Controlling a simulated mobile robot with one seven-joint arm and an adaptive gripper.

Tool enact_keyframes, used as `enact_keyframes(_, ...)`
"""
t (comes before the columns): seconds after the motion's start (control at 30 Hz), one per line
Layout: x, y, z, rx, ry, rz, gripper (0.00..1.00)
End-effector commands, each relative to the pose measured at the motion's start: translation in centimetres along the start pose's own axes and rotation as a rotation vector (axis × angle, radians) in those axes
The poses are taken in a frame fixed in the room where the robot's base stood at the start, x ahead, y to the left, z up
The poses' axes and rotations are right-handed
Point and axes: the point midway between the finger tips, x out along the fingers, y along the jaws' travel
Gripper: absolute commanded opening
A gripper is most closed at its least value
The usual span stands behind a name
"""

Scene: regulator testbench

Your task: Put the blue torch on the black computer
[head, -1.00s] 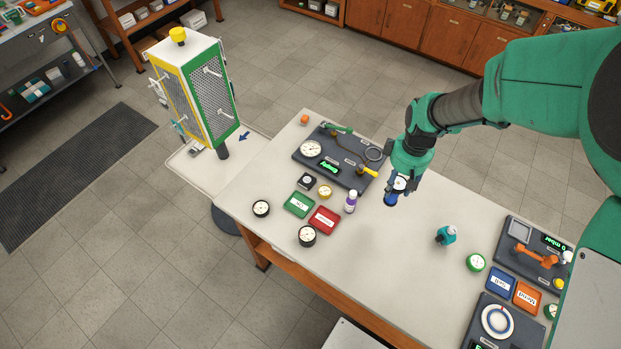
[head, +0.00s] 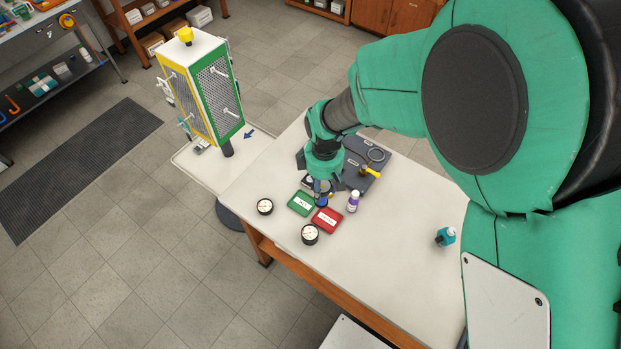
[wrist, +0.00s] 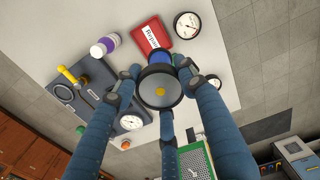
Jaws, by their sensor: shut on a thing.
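My gripper (head: 321,186) is shut on the blue torch, above the table's left part. In the wrist view the torch's round dark head with a yellow centre (wrist: 160,90) sits between the three fingers of my gripper (wrist: 158,82), with a blue part (wrist: 160,57) behind it. I cannot tell for sure which thing is the black computer. A small black box (head: 307,182) shows in part beside my gripper in the head view. A dark panel (head: 374,166) lies behind my gripper, partly hidden by it. Whether the torch touches anything is hidden.
A teal bottle (head: 446,237) is further right. The table (head: 390,245) is clear between the bottles.

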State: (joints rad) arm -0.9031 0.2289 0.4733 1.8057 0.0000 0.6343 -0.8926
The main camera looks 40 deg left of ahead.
Motion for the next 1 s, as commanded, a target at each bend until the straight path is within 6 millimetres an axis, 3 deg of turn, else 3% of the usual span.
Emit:
enact_keyframes(0.1, 2.4, 0.1, 0.2, 0.005, -0.002, -0.003, 0.00)
enact_keyframes(0.3, 4.6, 0.1, 0.2, 0.006, -0.001, -0.001, 0.00)
enact_keyframes(0.77, 4.9, 0.2, 0.2, 0.007, 0.000, 0.000, 0.00)
enact_keyframes(1.0, 5.1, 1.4, -0.7, 0.007, 0.000, 0.000, 0.00)
